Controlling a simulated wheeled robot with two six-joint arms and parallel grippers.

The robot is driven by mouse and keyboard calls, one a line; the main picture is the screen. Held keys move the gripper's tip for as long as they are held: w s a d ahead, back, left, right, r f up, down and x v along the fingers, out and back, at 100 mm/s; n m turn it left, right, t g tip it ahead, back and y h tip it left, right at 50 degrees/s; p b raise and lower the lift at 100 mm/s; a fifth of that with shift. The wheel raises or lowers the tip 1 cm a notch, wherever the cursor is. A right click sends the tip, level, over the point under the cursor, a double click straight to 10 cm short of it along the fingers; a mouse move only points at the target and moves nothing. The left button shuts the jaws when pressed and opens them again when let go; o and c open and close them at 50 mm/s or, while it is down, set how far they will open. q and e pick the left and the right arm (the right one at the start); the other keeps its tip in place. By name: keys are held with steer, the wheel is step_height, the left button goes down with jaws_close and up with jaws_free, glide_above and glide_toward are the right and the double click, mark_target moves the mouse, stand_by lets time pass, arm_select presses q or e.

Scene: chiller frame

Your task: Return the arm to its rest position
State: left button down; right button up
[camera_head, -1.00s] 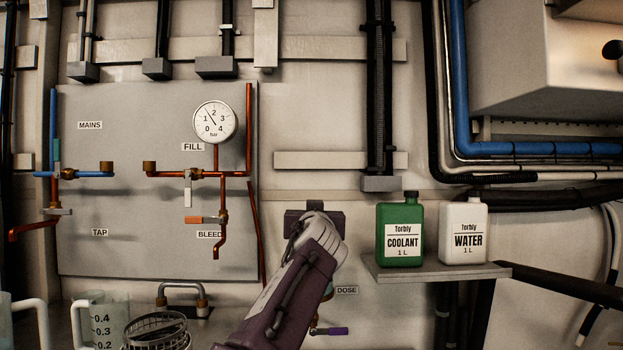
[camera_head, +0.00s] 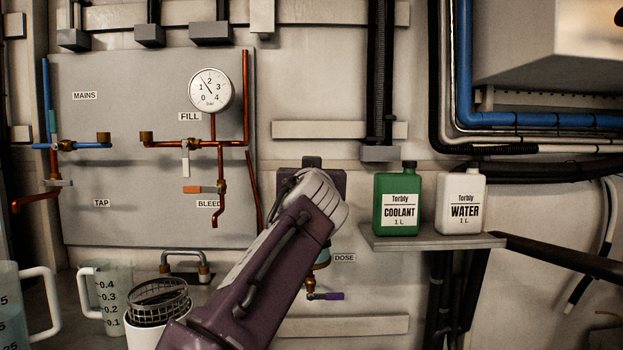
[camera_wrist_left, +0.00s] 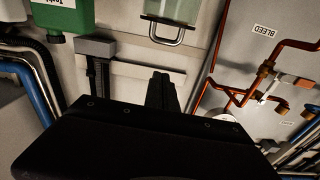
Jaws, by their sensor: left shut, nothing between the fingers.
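My left arm rises from the bottom middle of the head view, with its pale wrist in front of the wall. My left gripper (camera_head: 312,163) shows only partly, as a dark block behind the wrist. In the left wrist view its dark fingers (camera_wrist_left: 160,91) are together, with nothing seen between them. It appears clear of the bottles and the pipe panel. My right gripper is in neither view.
A green coolant bottle (camera_head: 397,203) and a white water bottle (camera_head: 460,203) stand on a shelf (camera_head: 430,241) to the right. The pipe panel (camera_head: 100,225) is left. Jugs (camera_head: 111,290) and a wire basket (camera_head: 158,300) stand low left. My arm partly hides a vessel by the DOSE label.

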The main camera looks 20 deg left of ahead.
arm_select(q)
steer(key=v, duration=0.3)
steer(key=shift+f, duration=0.15)
